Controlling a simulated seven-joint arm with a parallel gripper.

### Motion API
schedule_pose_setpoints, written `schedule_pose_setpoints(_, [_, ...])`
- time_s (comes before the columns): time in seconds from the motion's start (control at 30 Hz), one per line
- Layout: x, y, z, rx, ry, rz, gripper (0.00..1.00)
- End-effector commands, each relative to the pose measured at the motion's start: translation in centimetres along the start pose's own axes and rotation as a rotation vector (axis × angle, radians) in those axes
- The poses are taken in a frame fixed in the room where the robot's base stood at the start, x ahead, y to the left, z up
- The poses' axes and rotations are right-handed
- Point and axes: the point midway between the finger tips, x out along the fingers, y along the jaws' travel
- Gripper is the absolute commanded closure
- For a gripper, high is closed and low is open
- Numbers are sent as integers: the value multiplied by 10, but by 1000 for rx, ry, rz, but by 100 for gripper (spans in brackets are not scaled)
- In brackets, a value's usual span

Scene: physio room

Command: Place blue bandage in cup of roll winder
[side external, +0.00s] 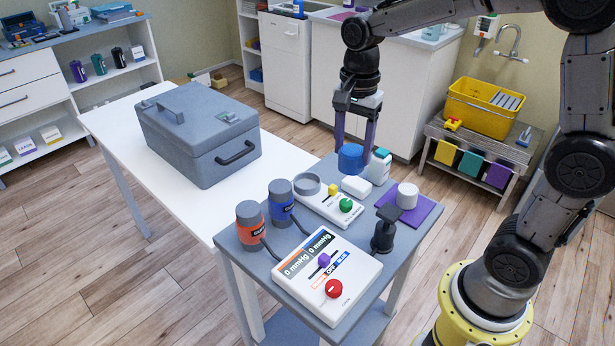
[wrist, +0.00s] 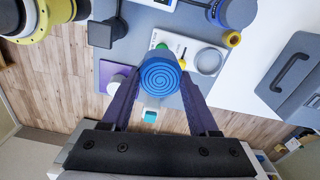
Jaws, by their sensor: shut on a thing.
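The blue bandage (side external: 351,157) is a round roll held between the two fingers of my gripper (side external: 354,143). In the wrist view the bandage (wrist: 160,72) shows its spiral end, with a finger on each side. My gripper is shut on it and holds it above the back part of the grey cart. The roll winder (side external: 330,207) is a white unit with a yellow and a green knob. Its cup (side external: 307,184) is a grey ring at its left end and looks empty; it also shows in the wrist view (wrist: 209,61), apart from the bandage, which partly covers the winder there.
A white block (side external: 356,187), a teal-capped bottle (side external: 380,168) and a white roll (side external: 407,195) on a purple mat (side external: 425,213) stand nearby. Orange (side external: 250,221) and blue (side external: 281,202) cuff rolls, a gauge box (side external: 327,275) and a black stand (side external: 384,233) crowd the cart's front.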

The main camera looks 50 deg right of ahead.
Motion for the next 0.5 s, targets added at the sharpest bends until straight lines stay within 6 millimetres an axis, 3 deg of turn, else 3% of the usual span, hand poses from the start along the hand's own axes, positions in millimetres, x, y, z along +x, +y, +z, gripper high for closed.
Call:
schedule_pose_setpoints(0.3, [32, -67, -15, 0, -1, 2, 95])
schedule_pose_setpoints(0.5, [63, -98, -22, 1, -1, 4, 95])
